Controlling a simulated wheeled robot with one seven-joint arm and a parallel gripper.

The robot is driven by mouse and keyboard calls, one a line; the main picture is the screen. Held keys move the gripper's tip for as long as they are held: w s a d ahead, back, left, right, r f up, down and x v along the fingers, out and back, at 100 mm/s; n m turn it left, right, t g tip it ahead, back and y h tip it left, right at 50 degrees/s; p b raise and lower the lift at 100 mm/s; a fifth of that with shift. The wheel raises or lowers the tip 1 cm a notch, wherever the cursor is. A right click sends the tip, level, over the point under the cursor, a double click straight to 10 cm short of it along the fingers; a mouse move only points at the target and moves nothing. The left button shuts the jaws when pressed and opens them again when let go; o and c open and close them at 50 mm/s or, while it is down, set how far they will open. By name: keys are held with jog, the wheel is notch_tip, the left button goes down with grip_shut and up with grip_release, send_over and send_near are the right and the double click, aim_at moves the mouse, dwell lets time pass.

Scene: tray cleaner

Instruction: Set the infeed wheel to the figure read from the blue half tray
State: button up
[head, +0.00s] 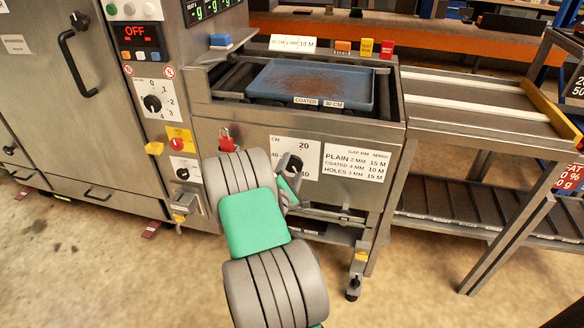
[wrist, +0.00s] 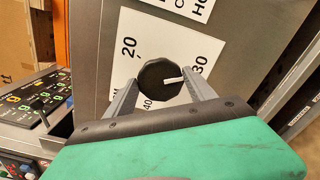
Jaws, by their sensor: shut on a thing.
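The blue half tray (head: 262,88) lies on the machine's infeed. Brown crumbs cover its middle, and its front labels read COATED and 30 CM. The infeed wheel (head: 292,164) is a black knob on a white CM dial on the front panel; 20 shows above it and 40 to its left. My gripper (head: 291,182) reaches it from below and partly hides it. In the wrist view my gripper (wrist: 163,88) has a finger on each side of the wheel (wrist: 159,81), shut on it. The wheel's white pointer lies close to the 30 mark, slightly off the printed figure.
A white plate (head: 355,162) beside the dial lists PLAIN, COATED and HOLES with gaps and speeds. A side table (head: 480,105) adjoins at right. Floor is clear in front.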

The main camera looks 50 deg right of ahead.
jog(key=shift+w, duration=0.1)
jog(key=o, duration=1.3)
jog(key=v, duration=0.7)
jog(key=shift+a, duration=0.4)
